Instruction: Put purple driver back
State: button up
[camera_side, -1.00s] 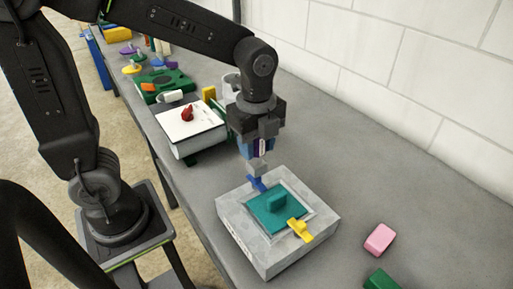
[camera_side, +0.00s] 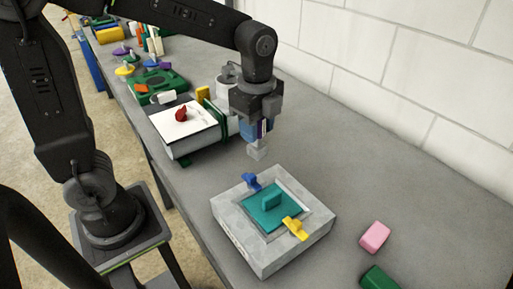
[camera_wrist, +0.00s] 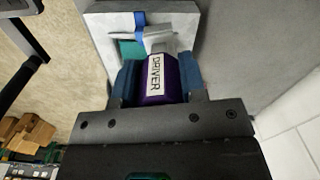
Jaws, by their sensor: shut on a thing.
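My gripper (camera_side: 257,130) is shut on the purple driver (camera_wrist: 157,76), whose white label reads DRIVER in the wrist view. In the side view the driver hangs upright, and its grey tip (camera_side: 257,152) points down, a little above the bench and behind the grey block. The grey block (camera_side: 229,217) bears a teal plate (camera_side: 264,213) with a raised handle. A blue latch (camera_side: 251,182) sits at the plate's back edge and a yellow latch (camera_side: 295,227) at its front right. The fingers hide much of the driver in the side view.
A white-topped box (camera_side: 190,132) with a red piece (camera_side: 181,114) stands behind left of my gripper, near a white mug (camera_side: 229,85). A pink block (camera_side: 375,237) and a green block (camera_side: 380,278) lie front right. The bench is clear toward the wall.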

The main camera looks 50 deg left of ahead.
jog(key=w+a+f+n, duration=0.2)
jog(key=w+a+n, duration=0.4)
jog(key=w+a, duration=0.15)
jog(key=shift+n, duration=0.4)
jog(key=shift+w+a+f, duration=0.1)
jog(key=shift+a+f, duration=0.2)
jog(key=shift+f, duration=1.45)
jog(key=shift+w+a+f, duration=0.1)
jog(key=shift+a+f, duration=0.15)
jog(key=shift+f, duration=1.55)
jog(key=shift+w+a+f, duration=0.1)
jog(key=shift+a+f, duration=0.2)
jog(key=shift+f, duration=1.45)
jog(key=shift+s+f, duration=0.1)
jog(key=o, duration=0.9)
jog(key=shift+o, duration=0.2)
